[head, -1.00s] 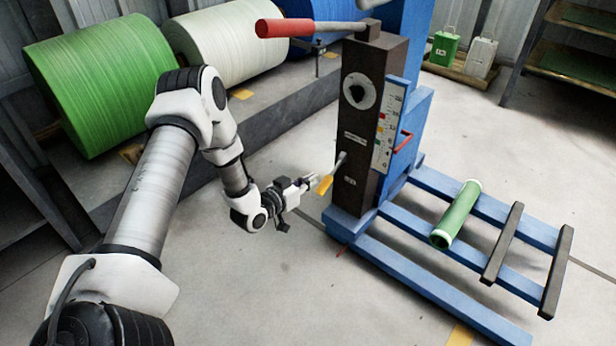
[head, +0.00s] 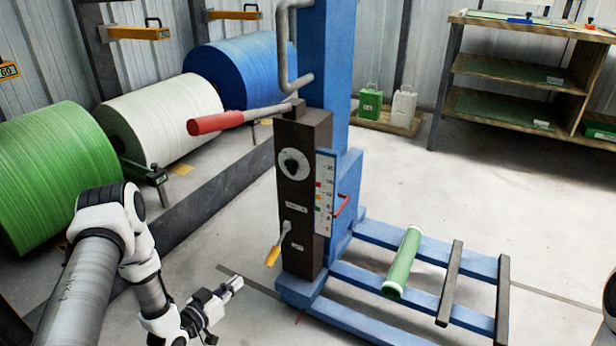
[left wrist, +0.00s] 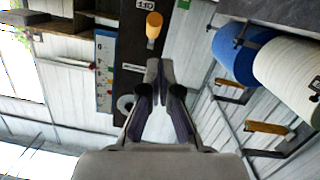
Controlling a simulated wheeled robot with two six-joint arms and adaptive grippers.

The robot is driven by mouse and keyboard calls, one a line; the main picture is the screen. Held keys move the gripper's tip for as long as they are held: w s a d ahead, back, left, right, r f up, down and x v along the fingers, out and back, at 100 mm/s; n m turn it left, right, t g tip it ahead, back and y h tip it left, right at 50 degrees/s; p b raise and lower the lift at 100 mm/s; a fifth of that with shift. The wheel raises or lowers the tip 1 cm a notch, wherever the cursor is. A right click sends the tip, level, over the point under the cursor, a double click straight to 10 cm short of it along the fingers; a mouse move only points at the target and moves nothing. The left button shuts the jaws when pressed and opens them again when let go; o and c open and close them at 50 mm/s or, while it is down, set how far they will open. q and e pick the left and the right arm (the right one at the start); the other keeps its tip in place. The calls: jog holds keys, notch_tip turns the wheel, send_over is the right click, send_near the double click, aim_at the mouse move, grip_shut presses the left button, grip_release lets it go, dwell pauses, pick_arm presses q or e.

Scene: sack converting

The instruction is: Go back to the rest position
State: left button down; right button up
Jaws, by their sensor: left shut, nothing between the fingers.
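My left gripper (head: 236,284) is shut and empty at the lower left of the head view, left of the dark control box (head: 303,190) on the blue machine. It also shows in the left wrist view (left wrist: 158,66), fingers together. A yellow-handled lever (head: 273,255) hangs on the box front, apart from the fingers. Its yellow handle (left wrist: 154,24) shows just past the fingertips in the left wrist view. My right gripper is not in view; a piece of what may be my right arm shows at the right edge.
A red-handled lever (head: 216,123) sticks out left from the box top. A green roll (head: 403,262) lies on the blue base rails (head: 360,319). Large green (head: 50,170), white and blue rolls stand at the left. A shelf (head: 530,65) is at the back right. Open floor lies between.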

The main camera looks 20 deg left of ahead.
pick_arm(q)
jog(key=d+m+g+h+p, duration=0.2)
jog(key=d+g+h, duration=0.15)
jog(key=d, duration=1.25)
jog(key=s+f+n+g+y, duration=0.1)
jog(key=s+f+g+y, duration=0.35)
jog(key=s, duration=0.75)
jog(key=s+f+g+y, duration=0.1)
jog(key=s+f+g, duration=0.1)
jog(key=s+g, duration=0.75)
jog(key=s+r+t+p, duration=0.1)
jog(key=s+r+p, duration=0.1)
jog(key=r+p, duration=1.7)
jog(key=s+r+p, duration=0.2)
jog(key=r+p, duration=1.6)
jog(key=r, duration=0.1)
jog(key=shift+n+t+p, duration=0.3)
jog(key=shift+t+p, duration=0.05)
